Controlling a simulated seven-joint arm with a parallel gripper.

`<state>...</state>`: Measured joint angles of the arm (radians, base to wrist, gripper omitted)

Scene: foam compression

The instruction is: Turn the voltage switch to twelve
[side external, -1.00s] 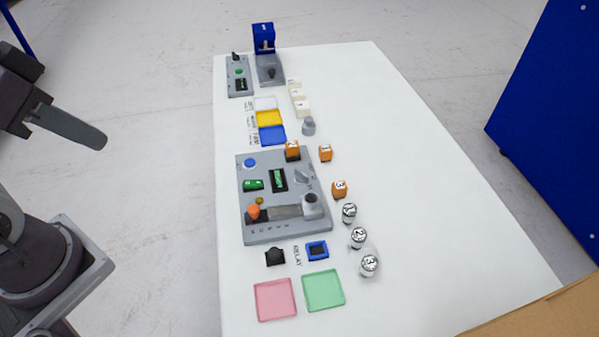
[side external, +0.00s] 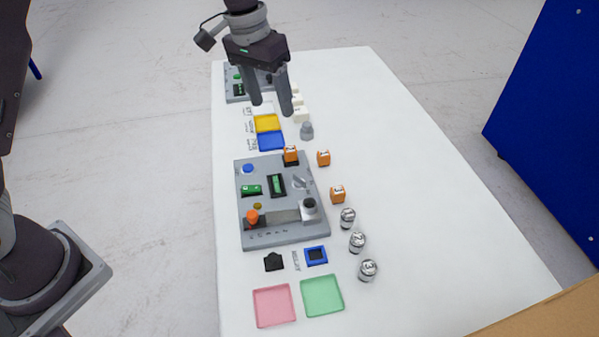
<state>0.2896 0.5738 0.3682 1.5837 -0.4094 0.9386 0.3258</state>
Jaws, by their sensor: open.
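A grey control panel (side external: 283,235) lies on the white table. A grey pointer knob (side external: 301,182) sits at its right side, with tiny marks around it; it looks like the voltage switch, but I cannot read the marks or its setting. My gripper (side external: 271,106) is open and empty, fingers pointing down, above the table's far part near the yellow tray. It is apart from the panel and farther back than the knob. Its height above the table is hard to tell.
Orange blocks (side external: 337,194) and numbered metal cylinders (side external: 357,242) stand to the right. The table's right side is clear.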

